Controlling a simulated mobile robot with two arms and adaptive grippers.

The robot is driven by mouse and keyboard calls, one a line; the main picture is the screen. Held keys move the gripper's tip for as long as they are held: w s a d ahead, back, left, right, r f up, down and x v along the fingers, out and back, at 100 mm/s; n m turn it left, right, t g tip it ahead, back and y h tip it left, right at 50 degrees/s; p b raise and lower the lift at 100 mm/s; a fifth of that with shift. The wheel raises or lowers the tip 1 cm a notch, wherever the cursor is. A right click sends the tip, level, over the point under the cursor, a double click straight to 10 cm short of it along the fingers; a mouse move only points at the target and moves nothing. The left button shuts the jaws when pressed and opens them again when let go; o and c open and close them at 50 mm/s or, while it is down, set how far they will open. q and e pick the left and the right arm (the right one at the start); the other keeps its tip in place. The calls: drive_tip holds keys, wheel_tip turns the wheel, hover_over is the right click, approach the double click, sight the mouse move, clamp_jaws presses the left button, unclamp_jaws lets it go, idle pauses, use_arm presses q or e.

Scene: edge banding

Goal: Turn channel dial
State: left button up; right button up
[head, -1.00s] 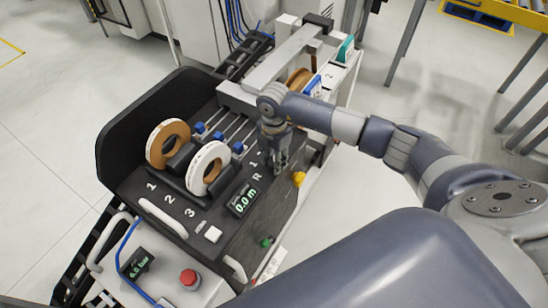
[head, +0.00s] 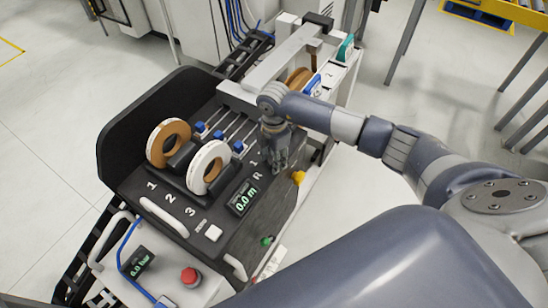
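The channel dial itself is hidden under my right gripper. Its markings "1" and "R" (head: 257,176) show on the black panel just left of the fingers. My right gripper (head: 280,168) points down onto the panel, with its fingertips low over or at the dial's place. I cannot tell whether the fingers are closed on the dial. My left gripper is not in view.
A green display (head: 243,197) reads 0.0 m. Tape rolls, one brown (head: 168,143) and one white (head: 209,167), stand left of the gripper. A yellow knob (head: 299,178) is close on its right. A red button (head: 189,277) sits at the front.

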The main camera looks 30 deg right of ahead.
drive_tip(key=shift+o, duration=0.4)
drive_tip(key=shift+r, duration=0.15)
wheel_tip(320, 180, up, 12)
drive_tip(key=shift+f, duration=0.2)
idle(0.5)
